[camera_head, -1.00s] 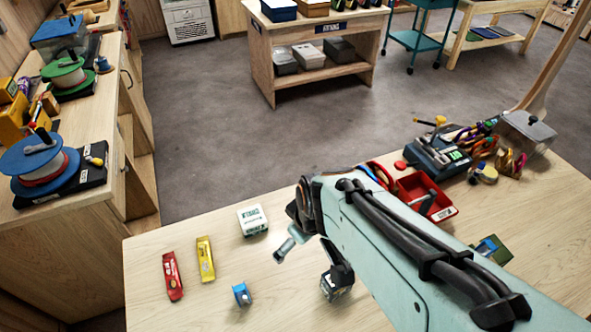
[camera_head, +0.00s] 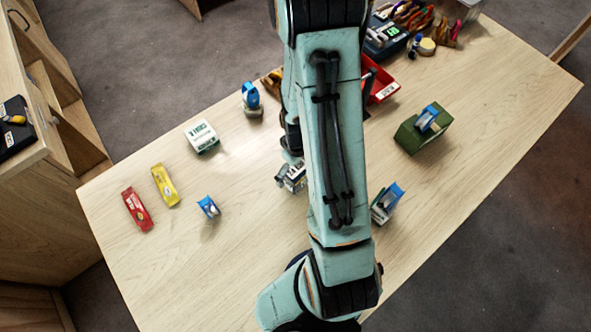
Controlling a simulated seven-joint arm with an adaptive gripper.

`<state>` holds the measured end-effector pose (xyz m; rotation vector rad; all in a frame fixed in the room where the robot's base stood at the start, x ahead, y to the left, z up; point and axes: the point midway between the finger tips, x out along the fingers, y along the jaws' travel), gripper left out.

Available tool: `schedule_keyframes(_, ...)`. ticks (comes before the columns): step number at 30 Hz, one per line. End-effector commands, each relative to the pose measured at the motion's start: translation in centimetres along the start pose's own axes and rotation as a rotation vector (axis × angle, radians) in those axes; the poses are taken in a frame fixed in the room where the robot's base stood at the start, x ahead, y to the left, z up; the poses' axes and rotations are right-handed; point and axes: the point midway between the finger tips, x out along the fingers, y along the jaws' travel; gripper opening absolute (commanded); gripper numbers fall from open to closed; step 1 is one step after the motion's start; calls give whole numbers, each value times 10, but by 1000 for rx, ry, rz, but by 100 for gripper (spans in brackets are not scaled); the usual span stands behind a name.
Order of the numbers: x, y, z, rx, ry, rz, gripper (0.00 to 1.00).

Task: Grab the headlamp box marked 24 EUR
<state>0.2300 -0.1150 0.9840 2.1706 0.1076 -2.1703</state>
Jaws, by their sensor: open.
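Several small packages stand on the wooden table; I cannot read a 24 EUR mark on any of them. A blue and white package (camera_head: 387,204) stands right of my arm. A small blue package (camera_head: 208,207) is at the left, and another blue item (camera_head: 250,96) stands farther back. A blue item (camera_head: 427,118) rests on a green box (camera_head: 421,136). My gripper (camera_head: 291,157) is open, largely hidden behind my arm, close to the white and dark box. Whether they touch is unclear.
A white and green box (camera_head: 202,137), a yellow pack (camera_head: 165,185) and a red pack (camera_head: 137,209) lie on the left of the table (camera_head: 240,270). A red bin (camera_head: 380,82) and tools are at the back. The front left is clear.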

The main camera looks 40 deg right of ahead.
Motion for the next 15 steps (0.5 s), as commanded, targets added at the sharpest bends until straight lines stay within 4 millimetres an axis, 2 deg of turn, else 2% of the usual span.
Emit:
schedule_keyframes(6,1,0,0,0,0,0,94)
schedule_keyframes(7,1,0,0,0,0,0,90)
schedule_keyframes(13,1,0,0,-1,0,0,28)
schedule_keyframes(14,1,0,0,-1,0,0,22)
schedule_keyframes(15,1,0,0,-1,0,0,22)
